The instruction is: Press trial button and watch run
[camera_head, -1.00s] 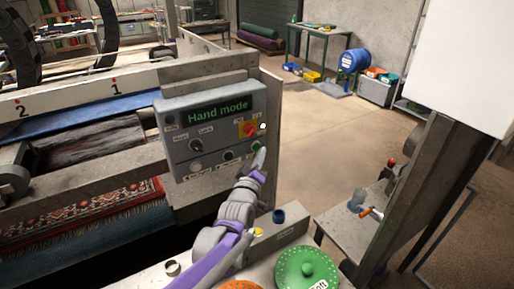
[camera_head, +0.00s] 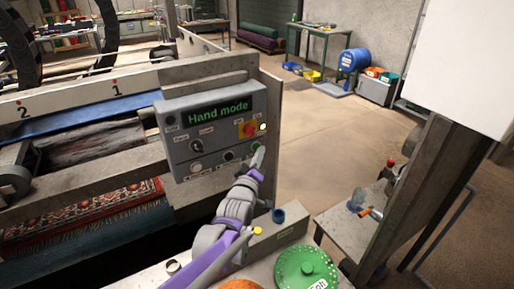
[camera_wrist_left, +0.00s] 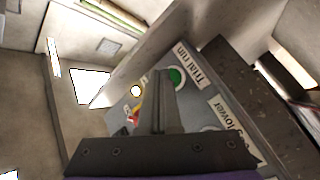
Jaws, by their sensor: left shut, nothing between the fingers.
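A grey control box (camera_head: 190,123) is fixed to the machine's frame. Its display (camera_head: 218,110) reads "Hand mode". A green button (camera_head: 256,147) sits at its lower right; in the left wrist view the green button (camera_wrist_left: 177,77) lies beside a label reading "Trial run". My left gripper (camera_head: 257,158) is shut and empty, with its tip at the green button in the head view. In the left wrist view its fingers (camera_wrist_left: 160,85) point just beside the button; I cannot tell whether they touch. My right gripper is not in view.
A red switch on a yellow plate (camera_head: 248,129) and a white round spot (camera_head: 263,127) are close by on the box. A patterned rug (camera_head: 75,207) lies in the machine at left.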

